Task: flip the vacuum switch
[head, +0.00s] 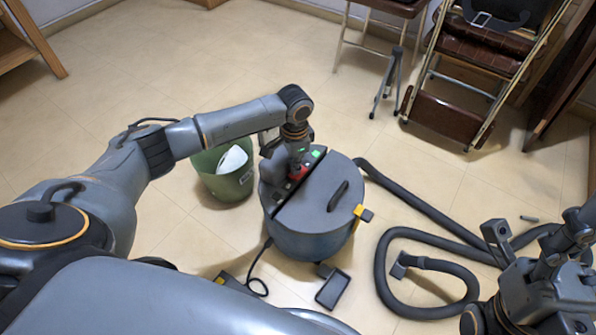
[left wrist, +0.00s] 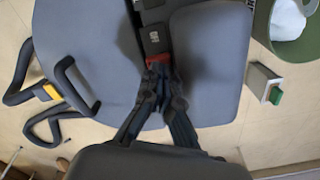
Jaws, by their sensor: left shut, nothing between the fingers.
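The vacuum (head: 310,225) is a round blue-grey canister with a dark lid handle (head: 338,196), upright on the floor. Its lid also fills much of the left wrist view (left wrist: 215,60). A red switch part (head: 304,172) sits in the dark strip across the lid; it also shows in the left wrist view (left wrist: 157,60). My left gripper (head: 296,172) is over the lid, shut and empty. In the left wrist view its fingertips (left wrist: 158,70) are at the red part and cover some of it; contact is unclear. My right gripper (head: 500,240) is at the lower right, its jaws unclear.
A green bin (head: 228,185) with something white inside stands close left of the vacuum. A dark hose (head: 430,205) loops over the floor to the right. A floor nozzle (head: 333,288) lies in front. Folding chairs (head: 460,75) stand at the back right.

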